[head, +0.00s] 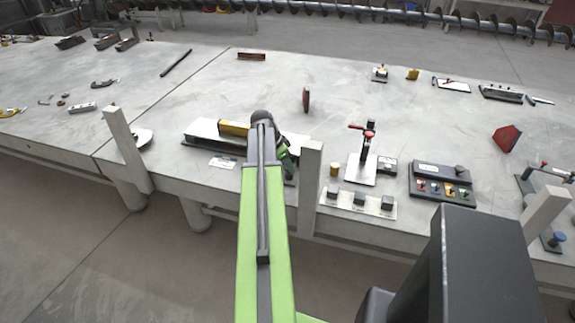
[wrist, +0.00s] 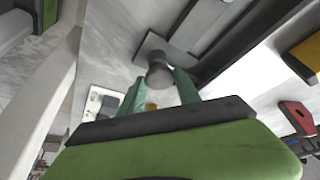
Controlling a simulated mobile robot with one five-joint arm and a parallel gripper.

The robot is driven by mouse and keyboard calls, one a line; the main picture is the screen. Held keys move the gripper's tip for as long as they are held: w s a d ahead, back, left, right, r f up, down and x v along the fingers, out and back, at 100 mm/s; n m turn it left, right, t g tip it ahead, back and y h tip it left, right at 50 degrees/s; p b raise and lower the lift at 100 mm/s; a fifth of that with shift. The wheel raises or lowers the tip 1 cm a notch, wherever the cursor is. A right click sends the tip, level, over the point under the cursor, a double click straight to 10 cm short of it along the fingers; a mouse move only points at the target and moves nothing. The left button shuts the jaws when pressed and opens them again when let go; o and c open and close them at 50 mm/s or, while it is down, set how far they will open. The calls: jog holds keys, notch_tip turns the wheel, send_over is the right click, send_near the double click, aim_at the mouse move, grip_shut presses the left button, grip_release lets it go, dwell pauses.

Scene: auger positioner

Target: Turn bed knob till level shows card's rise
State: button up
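A long white bed (head: 203,128) lies on the table left of centre, partly hidden by my arm. A yellow level (head: 234,128) rests on it; its black end also shows at the right of the wrist view (wrist: 300,66). No reading can be made out. A grey round knob (wrist: 160,76) stands at the bed's end in the wrist view; my arm hides it in the head view. My gripper (wrist: 159,78) is open, its two green fingers apart with the knob at their tips; contact cannot be told. A small white card (head: 222,163) lies before the bed, its print unreadable.
A pale post (head: 311,188) stands close right of my gripper, another (head: 127,150) to the left. Right are a plate with grey blocks (head: 345,204), a brass cylinder (head: 334,170), a red-handled clamp (head: 361,170) and a dark box (head: 441,184). Behind the bed is mostly clear.

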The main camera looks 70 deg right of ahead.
jog(key=c, duration=0.7)
jog(key=shift+d, duration=0.1)
grip_shut()
jog(key=shift+n, duration=0.3)
jog(key=shift+s+a+n+t+h, duration=0.2)
jog(key=shift+n+t+h, duration=0.3)
jog(key=shift+n, duration=0.7)
jog(key=shift+n+t, duration=0.9)
jog(key=shift+n, duration=1.5)
jog(key=shift+s, duration=0.1)
